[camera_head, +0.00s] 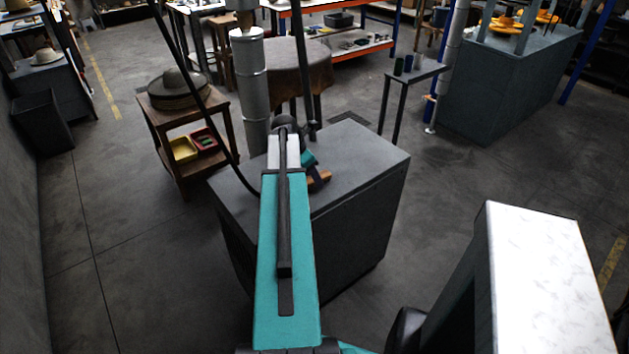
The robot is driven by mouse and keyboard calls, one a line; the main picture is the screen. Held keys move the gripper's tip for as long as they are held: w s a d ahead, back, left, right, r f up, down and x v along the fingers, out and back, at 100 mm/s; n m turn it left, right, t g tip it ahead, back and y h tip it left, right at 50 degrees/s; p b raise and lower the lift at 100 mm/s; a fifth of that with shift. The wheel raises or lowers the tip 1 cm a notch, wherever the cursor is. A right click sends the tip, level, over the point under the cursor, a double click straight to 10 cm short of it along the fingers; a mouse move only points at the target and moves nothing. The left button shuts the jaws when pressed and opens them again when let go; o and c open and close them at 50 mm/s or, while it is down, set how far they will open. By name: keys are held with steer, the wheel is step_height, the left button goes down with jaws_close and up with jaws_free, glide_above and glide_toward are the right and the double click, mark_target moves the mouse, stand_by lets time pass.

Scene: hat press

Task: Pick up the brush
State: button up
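A small brown wooden piece (319,179), which looks like the brush, shows just right of my arm over the grey cabinet top. Dark parts overlap it, and I cannot tell whether it rests on the top or is held. My arm reaches forward from the bottom of the view over the cabinet and hides much of this spot. My gripper (314,171) seems to be the small dark part beside the brown piece, below a teal wrist link. Its fingers cannot be made out.
The grey cabinet (365,160) has free top surface to the right. A grey vertical pipe (249,85) and dark hoses stand at its back left. A wooden stand (160,125) with a hat (176,88) is left. A narrow side table (418,72) stands behind right.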

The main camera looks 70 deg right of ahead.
steer(key=shift+c, duration=0.3)
steer(key=c, duration=1.1)
steer(key=shift+r, duration=0.1)
steer(key=shift+r+b, duration=0.65)
steer(key=shift+r, duration=1.05)
steer(key=s+a+b, duration=0.1)
steer(key=a, duration=0.3)
steer(key=s+a+b, duration=0.1)
steer(key=s+a, duration=0.1)
steer(key=a, duration=0.2)
steer(key=s+a+r+b, duration=0.1)
steer(key=s+a+b, duration=0.1)
steer(key=a, duration=0.2)
steer(key=shift+a, duration=0.2)
steer(key=shift+f+b, duration=0.1)
steer(key=shift+b, duration=0.5)
steer(key=b, duration=0.5)
steer(key=shift+a, duration=0.25)
steer(key=b, duration=0.2)
steer(key=a+b, duration=0.1)
steer(key=b, duration=0.2)
steer(key=shift+s, duration=0.25)
